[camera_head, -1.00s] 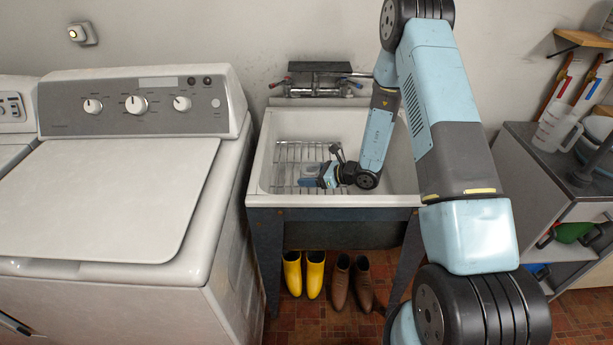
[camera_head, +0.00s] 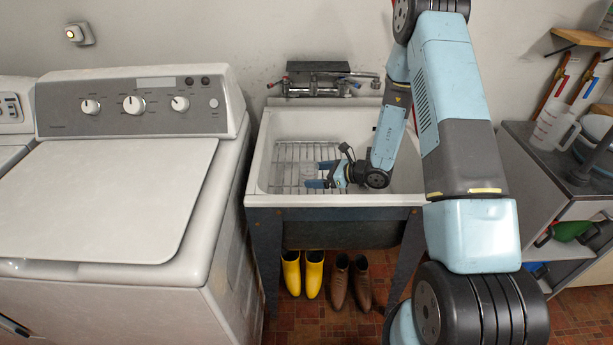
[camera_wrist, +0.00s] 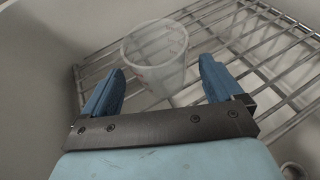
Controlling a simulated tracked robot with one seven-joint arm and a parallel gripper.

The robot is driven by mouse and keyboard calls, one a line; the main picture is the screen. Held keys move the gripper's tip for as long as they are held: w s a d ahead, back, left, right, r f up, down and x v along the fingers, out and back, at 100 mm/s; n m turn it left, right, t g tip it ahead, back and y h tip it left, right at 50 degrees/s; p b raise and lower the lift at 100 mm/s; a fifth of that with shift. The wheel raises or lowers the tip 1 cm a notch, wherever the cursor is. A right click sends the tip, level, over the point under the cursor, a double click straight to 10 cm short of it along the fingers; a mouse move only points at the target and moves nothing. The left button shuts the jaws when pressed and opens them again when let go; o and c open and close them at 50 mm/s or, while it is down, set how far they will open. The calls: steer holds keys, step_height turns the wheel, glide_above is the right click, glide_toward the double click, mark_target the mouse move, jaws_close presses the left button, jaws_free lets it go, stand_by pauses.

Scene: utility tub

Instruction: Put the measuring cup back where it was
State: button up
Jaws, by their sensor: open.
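A clear, translucent measuring cup (camera_wrist: 157,62) stands upright on the wire rack (camera_wrist: 262,40) in the tub, just ahead of my fingers in the wrist view. In the head view the cup (camera_head: 309,169) is faint against the rack (camera_head: 292,152), at the left side of the basin. My gripper (camera_head: 317,174) is low in the tub, pointing left, with its blue fingers spread. In the wrist view my open gripper (camera_wrist: 162,78) has one finger to each side of the cup's near part, with gaps visible. The cup's handle is not clear.
The tub's rim (camera_head: 330,200) and walls surround my gripper, with the faucet (camera_head: 318,80) behind. A washing machine (camera_head: 110,190) stands left. Another clear measuring jug (camera_head: 552,128) stands on the right-hand counter (camera_head: 540,155). Yellow and brown boots are below.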

steer(key=v, duration=0.8)
steer(key=shift+d+r, duration=0.1)
steer(key=s+a+r+n+g+h, duration=0.1)
steer(key=s+r+n+g, duration=0.35)
steer(key=r, duration=0.65)
steer(key=s+a+r+n+g+h, duration=0.1)
steer(key=s+r+n, duration=0.6)
steer(key=r, duration=0.4)
steer(key=s+d+r+n+t+h, duration=0.2)
steer(key=s+d+r+n+h, duration=0.3)
steer(key=s+r, duration=0.3)
steer(key=s+d+r+n+t+h, duration=0.3)
steer(key=s+d+r+n+h, duration=0.2)
steer(key=s+r, duration=0.4)
steer(key=shift+s+d+n, duration=0.5)
steer(key=shift+d+n, duration=0.35)
steer(key=shift+r, duration=0.15)
